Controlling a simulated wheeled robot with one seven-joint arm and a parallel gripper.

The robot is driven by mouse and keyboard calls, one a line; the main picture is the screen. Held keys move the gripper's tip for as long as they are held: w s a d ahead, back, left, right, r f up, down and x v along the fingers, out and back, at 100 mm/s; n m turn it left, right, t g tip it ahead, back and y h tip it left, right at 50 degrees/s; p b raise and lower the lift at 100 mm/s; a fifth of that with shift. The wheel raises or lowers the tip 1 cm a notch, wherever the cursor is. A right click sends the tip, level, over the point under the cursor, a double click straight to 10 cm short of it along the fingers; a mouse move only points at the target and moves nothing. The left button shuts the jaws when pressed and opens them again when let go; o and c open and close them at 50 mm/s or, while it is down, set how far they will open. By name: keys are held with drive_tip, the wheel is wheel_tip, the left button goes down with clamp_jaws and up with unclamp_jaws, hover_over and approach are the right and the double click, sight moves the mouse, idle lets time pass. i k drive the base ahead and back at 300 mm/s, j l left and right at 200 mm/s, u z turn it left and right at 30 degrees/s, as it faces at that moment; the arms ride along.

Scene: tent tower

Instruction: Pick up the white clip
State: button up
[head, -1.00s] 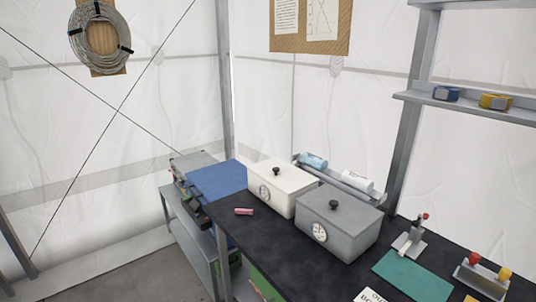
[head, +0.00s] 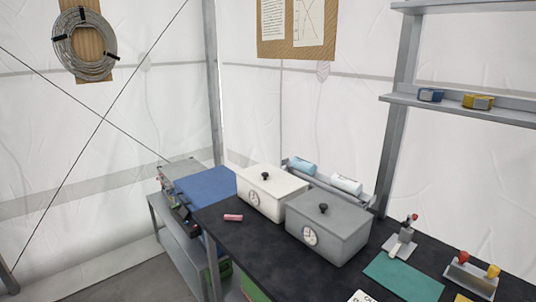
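I cannot make out a white clip for certain in the head view. A small pale piece (head: 394,252) shows at the foot of a metal stand with a red knob (head: 402,240) on the dark bench; it is too small to tell what it is. My gripper is not in view.
The dark bench (head: 262,246) holds a white lidded box (head: 272,192), a grey lidded box (head: 328,226), a pink block (head: 233,217), a green mat (head: 403,279) and a rack with red and yellow knobs (head: 470,275). A shelf (head: 460,107) hangs at right. Floor (head: 120,280) shows at lower left.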

sight(392, 253)
drive_tip(key=i+j, duration=0.3)
drive_tip(key=j, duration=0.15)
drive_tip(key=i+j+z, duration=0.25)
drive_tip(key=j+z, duration=0.3)
drive_tip(key=j, duration=0.15)
drive_tip(key=i+j+z, duration=0.25)
drive_tip(key=j, duration=0.15)
drive_tip(key=k+z, duration=0.1)
drive_tip(key=z, duration=0.45)
drive_tip(key=i+l, duration=0.1)
drive_tip(key=i, duration=0.4)
